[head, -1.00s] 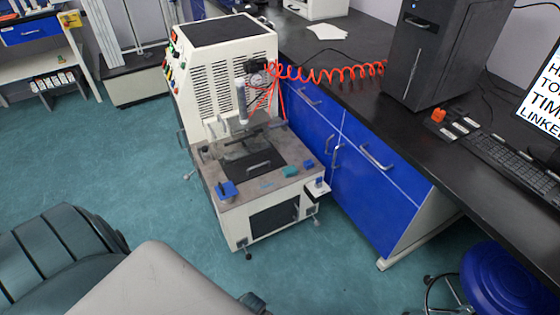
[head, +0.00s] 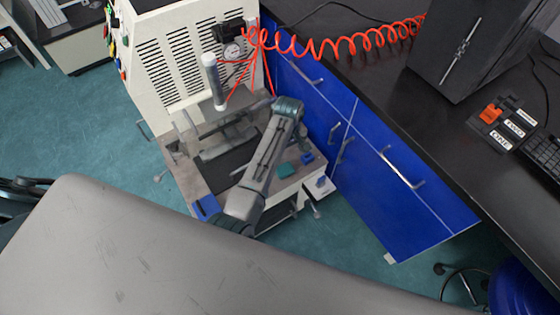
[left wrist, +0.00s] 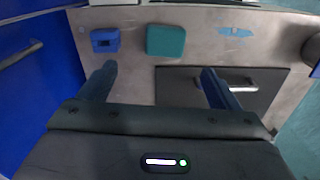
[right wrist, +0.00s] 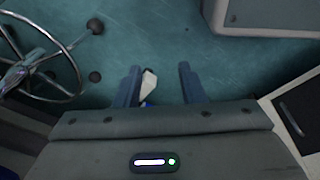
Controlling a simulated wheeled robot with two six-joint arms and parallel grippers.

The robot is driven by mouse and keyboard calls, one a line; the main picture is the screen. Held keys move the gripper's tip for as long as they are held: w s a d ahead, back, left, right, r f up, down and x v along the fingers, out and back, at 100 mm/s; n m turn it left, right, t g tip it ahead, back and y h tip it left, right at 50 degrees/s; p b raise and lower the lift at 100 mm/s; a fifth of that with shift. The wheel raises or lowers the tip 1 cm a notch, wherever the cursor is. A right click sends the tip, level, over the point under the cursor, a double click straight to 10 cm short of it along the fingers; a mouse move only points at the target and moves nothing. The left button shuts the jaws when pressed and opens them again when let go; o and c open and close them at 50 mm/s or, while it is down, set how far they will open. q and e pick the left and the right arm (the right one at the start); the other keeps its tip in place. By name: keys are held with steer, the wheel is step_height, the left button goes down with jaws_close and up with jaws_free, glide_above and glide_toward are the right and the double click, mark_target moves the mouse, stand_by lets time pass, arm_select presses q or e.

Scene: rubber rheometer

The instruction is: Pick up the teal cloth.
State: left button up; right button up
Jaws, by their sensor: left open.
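The teal cloth (head: 288,168) lies folded as a small flat block near the front right of the machine's deck. In the left wrist view the cloth (left wrist: 166,41) lies just beyond the fingertips, in front of the gap between them. My left gripper (left wrist: 157,74) is open and empty, with its fingers apart over the deck. In the head view my left arm reaches across the deck, and its gripper cannot be made out clearly. My right gripper (right wrist: 158,70) has its fingers apart, with the floor beyond them.
A blue block (left wrist: 105,40) lies beside the cloth, and a thin light-blue piece (left wrist: 236,32) lies on its other side. A dark plate with a handle (left wrist: 238,88) is on the deck (left wrist: 285,65). Blue cabinets (head: 370,165) stand close at the right.

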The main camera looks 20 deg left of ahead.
mark_target(285, 169)
arm_select(q)
steer(key=f, duration=0.3)
steer(key=shift+s+d+f, duration=0.1)
steer(key=shift+s+f, duration=0.15)
steer(key=shift+f, duration=0.35)
steer(key=f, duration=0.5)
steer(key=shift+s+a+b, duration=0.2)
steer(key=shift+a+b, duration=0.05)
steer(key=shift+b, duration=0.15)
steer(key=shift+f, duration=0.1)
steer(key=c, duration=1.1)
arm_select(e)
steer(key=shift+w+r, duration=0.25)
steer(key=shift+r, duration=0.85)
